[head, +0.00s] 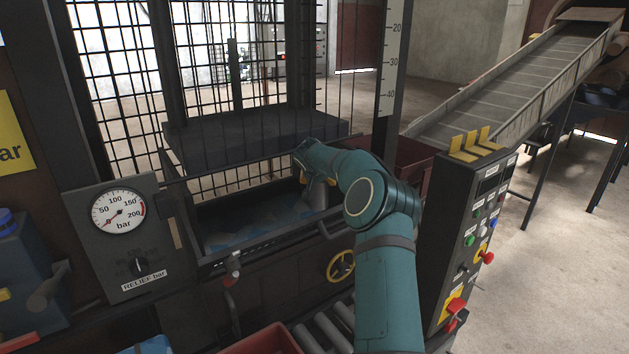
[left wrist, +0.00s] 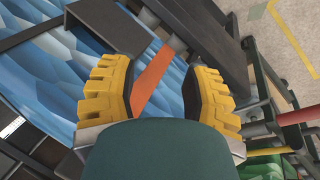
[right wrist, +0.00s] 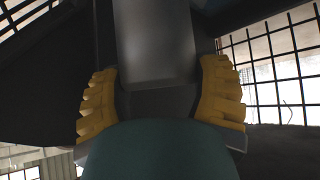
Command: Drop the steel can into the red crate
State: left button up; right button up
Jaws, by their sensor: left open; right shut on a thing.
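My right gripper (right wrist: 160,95) reaches into the caged chamber. Its yellow fingers are shut on a smooth grey object, seemingly the steel can (right wrist: 155,45). In the head view the right gripper (head: 318,181) is partly hidden by my teal forearm, and grey metal, seemingly the can (head: 315,200), shows below it. A red crate (head: 262,341) shows at the bottom edge, cut off by the frame. My left gripper (left wrist: 165,95) is open and outside the head view; an orange strip (left wrist: 153,78) lies beyond its fingers, and I see nothing held.
The chamber (head: 235,240) has a front rail and blue material inside, with mesh around it. A control box (head: 475,240) stands right of my arm, a gauge panel (head: 122,235) left. Rollers (head: 325,330) lie beside the red crate. A dark red bin (head: 412,158) stands behind.

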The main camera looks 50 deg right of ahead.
aim_at(326, 189)
jog(key=r, duration=0.2)
jog(key=s+r, duration=0.1)
jog(key=r, duration=0.1)
jog(key=shift+d+r, duration=0.15)
jog(key=shift+d, duration=0.05)
jog(key=shift+s+a+r+h, duration=0.15)
jog(key=shift+s+a+r, duration=0.15)
jog(key=shift+s, duration=0.3)
jog(key=shift+s+a+r+h, duration=0.15)
jog(key=shift+s+a+r, duration=0.15)
jog(key=shift+s, duration=0.25)
pick_arm(q)
jog(key=shift+s+a+r, duration=0.2)
jog(key=shift+s+a, duration=0.15)
jog(key=shift+s, duration=0.1)
pick_arm(e)
jog(key=s+r, duration=0.1)
jog(key=s+a+r, duration=0.1)
jog(key=shift+s, duration=0.3)
